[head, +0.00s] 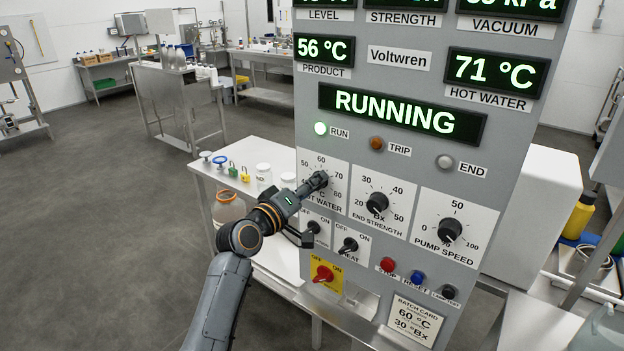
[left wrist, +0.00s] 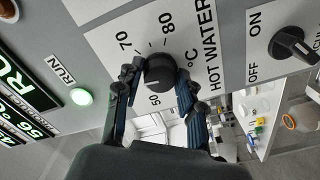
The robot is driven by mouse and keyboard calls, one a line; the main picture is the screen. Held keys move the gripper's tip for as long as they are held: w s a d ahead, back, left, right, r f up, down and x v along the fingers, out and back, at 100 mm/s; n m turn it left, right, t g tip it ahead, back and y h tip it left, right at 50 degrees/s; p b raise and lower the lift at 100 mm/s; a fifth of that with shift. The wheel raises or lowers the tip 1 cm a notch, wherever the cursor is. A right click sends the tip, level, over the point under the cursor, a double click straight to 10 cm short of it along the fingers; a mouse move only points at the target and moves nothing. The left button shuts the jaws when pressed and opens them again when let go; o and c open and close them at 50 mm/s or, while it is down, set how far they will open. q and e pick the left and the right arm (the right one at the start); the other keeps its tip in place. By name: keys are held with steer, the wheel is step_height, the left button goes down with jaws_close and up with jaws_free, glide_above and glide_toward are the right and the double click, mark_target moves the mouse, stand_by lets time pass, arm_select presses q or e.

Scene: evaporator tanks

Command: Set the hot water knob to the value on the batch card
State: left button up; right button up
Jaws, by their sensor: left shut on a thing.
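The hot water knob (left wrist: 160,72) is black and sits on a white dial plate with 50, 70 and 80 visible in the left wrist view. My left gripper (left wrist: 162,88) is shut on it, with one finger on each side. A pale mark on the knob seems to face the 50 side, though the fingers hide part of the dial. The batch card (head: 415,321), low on the panel, reads 60 °C and 30 °Bx. My right gripper is not in view.
The hot water display (head: 497,73) reads 71 °C, and the status display (head: 402,114) reads RUNNING. The end strength knob (head: 377,203) and pump speed knob (head: 451,230) are right of the dial. Switches and a red-on-yellow selector (head: 322,273) lie below.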

arm_select(q)
steer(key=shift+r+n+p, duration=0.1)
steer(key=shift+n+p, duration=0.2)
steer(key=shift+n, duration=0.3)
steer(key=o, duration=1.2)
steer(key=v, duration=1.2)
